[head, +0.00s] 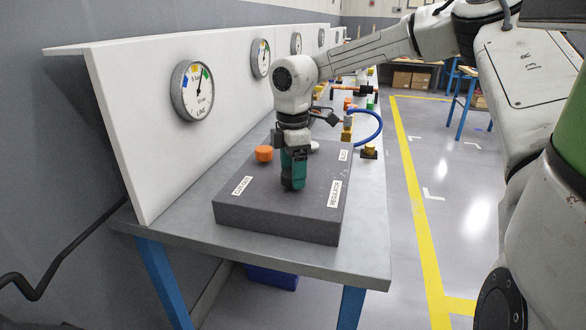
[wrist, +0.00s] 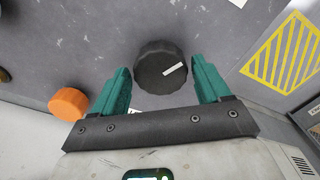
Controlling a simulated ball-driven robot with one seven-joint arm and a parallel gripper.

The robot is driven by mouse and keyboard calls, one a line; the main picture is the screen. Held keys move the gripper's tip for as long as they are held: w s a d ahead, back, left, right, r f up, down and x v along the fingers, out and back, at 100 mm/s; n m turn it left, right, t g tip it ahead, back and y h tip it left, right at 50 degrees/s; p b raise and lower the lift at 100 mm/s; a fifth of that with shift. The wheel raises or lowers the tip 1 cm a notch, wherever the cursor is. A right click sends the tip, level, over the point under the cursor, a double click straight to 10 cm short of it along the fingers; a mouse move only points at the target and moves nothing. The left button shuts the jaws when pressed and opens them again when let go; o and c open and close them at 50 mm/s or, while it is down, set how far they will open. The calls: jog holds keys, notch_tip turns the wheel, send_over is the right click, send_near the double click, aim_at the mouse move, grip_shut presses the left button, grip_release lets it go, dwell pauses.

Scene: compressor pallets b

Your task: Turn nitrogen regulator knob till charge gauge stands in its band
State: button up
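A round black knob (wrist: 158,76) with a white mark on its top shows in the wrist view. My gripper (wrist: 161,66) is open, its green fingers on either side of the knob with a small gap at each side. In the head view my gripper (head: 293,172) points down over a dark grey block (head: 275,224) with a label that reads REGULATOR, and hides the knob. The nearest gauge (head: 192,91) on the white panel is marked LINE; its needle points about upward. A second gauge (head: 260,58) stands farther along, its lettering too small to read.
An orange knob (head: 264,154) is on the block to the left of my gripper; it also shows in the wrist view (wrist: 69,103). A blue hose (head: 372,122) and yellow fittings lie behind. The white panel (head: 125,130) rises along the left. Open floor lies right of the bench.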

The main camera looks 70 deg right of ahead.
jog(key=shift+o, duration=0.8)
jog(key=shift+r, duration=0.1)
notch_tip(320, 180, up, 10)
jog(key=p, duration=0.7)
jog(key=shift+r, duration=0.25)
jog(key=shift+s+d, duration=0.1)
dwell(0.4)
